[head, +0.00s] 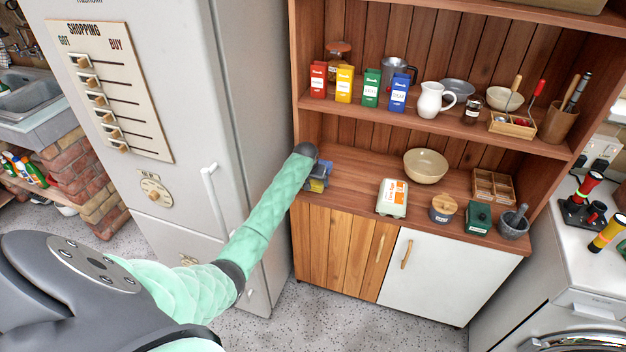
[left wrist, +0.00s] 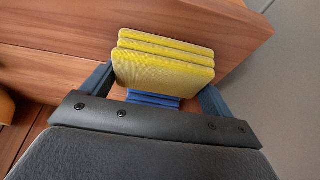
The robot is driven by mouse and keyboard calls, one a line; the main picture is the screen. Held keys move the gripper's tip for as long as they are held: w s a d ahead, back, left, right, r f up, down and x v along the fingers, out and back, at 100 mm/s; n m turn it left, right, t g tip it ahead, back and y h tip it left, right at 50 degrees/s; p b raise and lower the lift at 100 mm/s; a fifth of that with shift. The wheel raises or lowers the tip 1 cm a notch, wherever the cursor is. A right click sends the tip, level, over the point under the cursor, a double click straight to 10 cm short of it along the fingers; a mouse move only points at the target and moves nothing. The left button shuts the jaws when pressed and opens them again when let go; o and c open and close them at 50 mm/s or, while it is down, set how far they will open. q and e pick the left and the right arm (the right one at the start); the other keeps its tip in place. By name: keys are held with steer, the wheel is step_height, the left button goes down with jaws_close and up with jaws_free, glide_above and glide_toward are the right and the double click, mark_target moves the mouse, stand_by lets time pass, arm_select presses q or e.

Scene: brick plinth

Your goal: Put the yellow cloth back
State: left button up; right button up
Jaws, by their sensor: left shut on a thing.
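The yellow cloth (left wrist: 163,62) is folded in several layers and sits between the two fingers of my left gripper (left wrist: 158,88) in the left wrist view. My left gripper (head: 319,178) is shut on it at the left end of the wooden dresser's counter (head: 345,168). In the head view only a small bit of the yellow cloth (head: 316,186) shows below the gripper. Whether the cloth touches the counter is hard to tell. A blue layered thing (left wrist: 153,99) shows just below the cloth in the left wrist view. My right gripper is not in view.
On the counter stand a beige bowl (head: 426,166), an egg carton (head: 392,198), a lidded jar (head: 443,208), a green tin (head: 479,218) and a mortar (head: 514,222). The shelf above holds coloured boxes and a white jug (head: 434,100). A fridge (head: 170,110) stands left.

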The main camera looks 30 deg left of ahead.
arm_select(q)
steer(key=o, duration=0.8)
steer(key=shift+o, duration=0.2)
